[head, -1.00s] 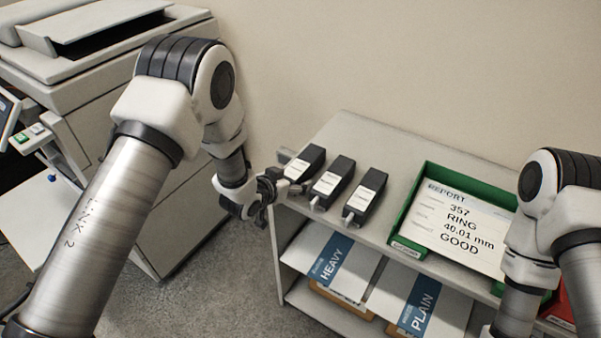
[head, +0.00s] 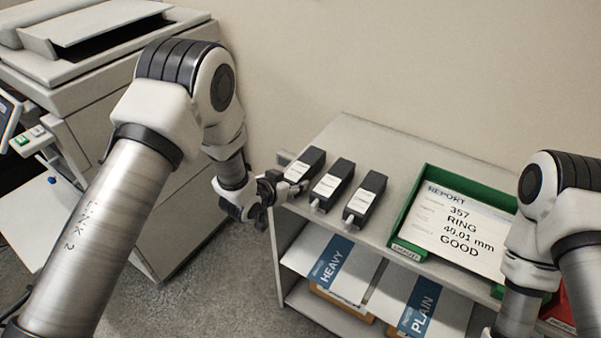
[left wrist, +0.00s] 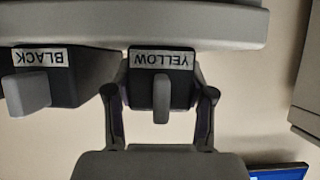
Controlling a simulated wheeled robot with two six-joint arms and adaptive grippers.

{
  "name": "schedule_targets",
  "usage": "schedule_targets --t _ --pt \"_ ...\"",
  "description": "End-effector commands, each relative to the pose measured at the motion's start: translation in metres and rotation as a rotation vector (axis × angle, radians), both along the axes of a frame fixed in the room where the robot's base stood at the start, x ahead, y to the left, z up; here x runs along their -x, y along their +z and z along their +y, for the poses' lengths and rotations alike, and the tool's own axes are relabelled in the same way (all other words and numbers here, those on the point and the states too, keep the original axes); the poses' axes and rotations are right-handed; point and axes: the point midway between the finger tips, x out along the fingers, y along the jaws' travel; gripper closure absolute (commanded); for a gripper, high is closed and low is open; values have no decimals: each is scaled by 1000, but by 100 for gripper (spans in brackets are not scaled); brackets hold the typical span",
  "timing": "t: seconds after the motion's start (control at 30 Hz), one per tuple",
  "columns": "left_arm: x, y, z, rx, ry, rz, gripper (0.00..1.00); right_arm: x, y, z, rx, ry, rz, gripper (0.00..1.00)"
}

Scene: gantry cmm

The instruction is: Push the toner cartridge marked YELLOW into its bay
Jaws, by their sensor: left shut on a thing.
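The toner cartridge marked YELLOW (head: 312,158) is a dark box with a white label and a pale grey tab, leftmost of three on the shelf unit's top. In the left wrist view, which is upside down, its label YELLOW reads clearly on the cartridge (left wrist: 178,75). My left gripper (head: 284,190) is shut on its front end, with one finger on each side in the left wrist view (left wrist: 160,96). The cartridge appears to rest on the shelf top. The printer (head: 165,190) stands at left; its toner bay is not visible. My right gripper is out of view.
The cartridge marked BLACK (left wrist: 85,85) stands close beside the YELLOW one. A third cartridge (head: 365,200) stands farther right. A green tray (head: 408,218) holds a report sheet. Lower shelves hold packs labelled HEAVY (head: 333,268) and PLAIN (head: 418,310).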

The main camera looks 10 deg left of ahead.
Motion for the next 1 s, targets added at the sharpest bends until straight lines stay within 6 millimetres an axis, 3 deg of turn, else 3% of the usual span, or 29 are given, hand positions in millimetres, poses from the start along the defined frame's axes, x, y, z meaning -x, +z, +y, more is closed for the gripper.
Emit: schedule_targets --t 0.53,0.87,1.0 --pt "-1 31 0 1 0 -3 100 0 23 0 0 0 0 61" --pt "-1 32 0 1 0 -3 100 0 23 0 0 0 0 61" --pt "-1 49 0 1 0 -4 100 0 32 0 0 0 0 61"
